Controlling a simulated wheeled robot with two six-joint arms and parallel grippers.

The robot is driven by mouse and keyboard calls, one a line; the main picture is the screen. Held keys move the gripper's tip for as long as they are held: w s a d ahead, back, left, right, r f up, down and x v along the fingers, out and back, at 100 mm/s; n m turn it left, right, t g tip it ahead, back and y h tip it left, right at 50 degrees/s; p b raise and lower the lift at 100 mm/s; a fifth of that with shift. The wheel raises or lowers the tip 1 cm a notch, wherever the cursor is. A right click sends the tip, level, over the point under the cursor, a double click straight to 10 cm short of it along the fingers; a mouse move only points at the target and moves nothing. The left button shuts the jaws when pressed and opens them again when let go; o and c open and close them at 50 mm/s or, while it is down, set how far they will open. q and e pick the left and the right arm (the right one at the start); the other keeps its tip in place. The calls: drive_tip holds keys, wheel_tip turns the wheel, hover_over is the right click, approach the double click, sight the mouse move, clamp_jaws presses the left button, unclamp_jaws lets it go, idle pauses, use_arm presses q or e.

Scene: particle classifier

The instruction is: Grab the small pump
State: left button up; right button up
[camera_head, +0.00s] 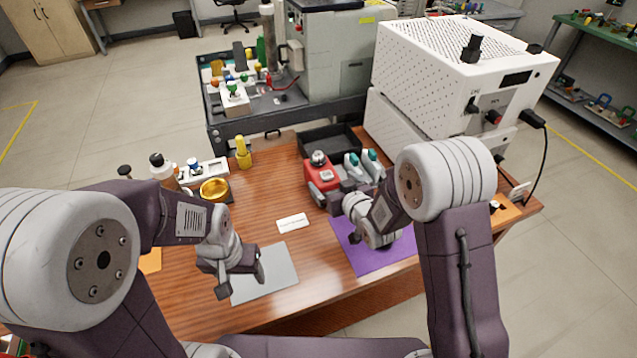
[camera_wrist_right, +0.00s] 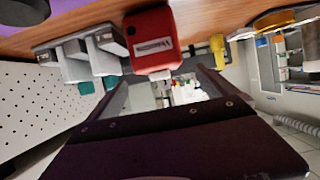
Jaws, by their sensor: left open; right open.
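A red device (camera_head: 316,190) with a silver knob on top and a pale label stands on the wooden table, right of centre. Two grey-and-white devices with teal ends (camera_head: 352,163) stand close to its right. I cannot tell from the labels which one is the small pump. My right gripper (camera_head: 335,196) is open beside the red device and partly hides it. In the right wrist view the red body (camera_wrist_right: 152,40) shows near the open fingers (camera_wrist_right: 165,85), with no visible grip on it. My left gripper (camera_head: 243,281) is open and empty above the grey mat (camera_head: 278,270).
A purple mat (camera_head: 365,255) lies under my right arm. A black tray (camera_head: 330,140) sits behind the devices, and a large white perforated machine (camera_head: 450,60) stands at right. A yellow bottle (camera_head: 243,154), gold dish (camera_head: 214,188) and white card (camera_head: 293,223) are to the left.

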sight(322, 172)
drive_tip(key=x, duration=0.9)
drive_tip(key=shift+f, duration=0.25)
drive_tip(key=shift+s+r, duration=0.1)
drive_tip(key=shift+c, duration=0.9)
clamp_jaws()
